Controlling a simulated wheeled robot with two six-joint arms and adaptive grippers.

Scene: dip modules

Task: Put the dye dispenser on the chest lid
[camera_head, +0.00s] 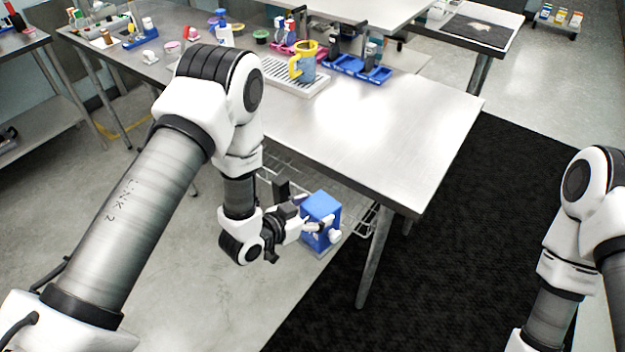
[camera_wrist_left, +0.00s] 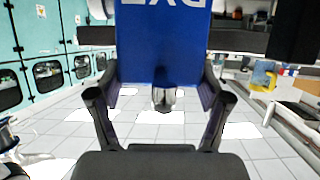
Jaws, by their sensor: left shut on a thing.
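The dye dispenser (camera_head: 320,207) is a blue box with a pale knob at its lower front, in the middle of the head view. My left gripper (camera_head: 308,226) is shut on it and holds it in the air, in front of the near edge of the steel table. In the left wrist view the blue dispenser (camera_wrist_left: 162,45) sits between the two fingers, its white lettering upside down, with a metal nozzle below. I cannot make out a chest lid in either view. My right arm shows at the right edge; its gripper is out of frame.
The steel table (camera_head: 400,140) has a clear right half. On it stand a yellow-and-blue mug (camera_head: 303,66) on a white rack, a blue tray (camera_head: 357,68) and several bottles. A wire shelf (camera_head: 362,214) is underneath. A black mat (camera_head: 480,240) lies on the floor.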

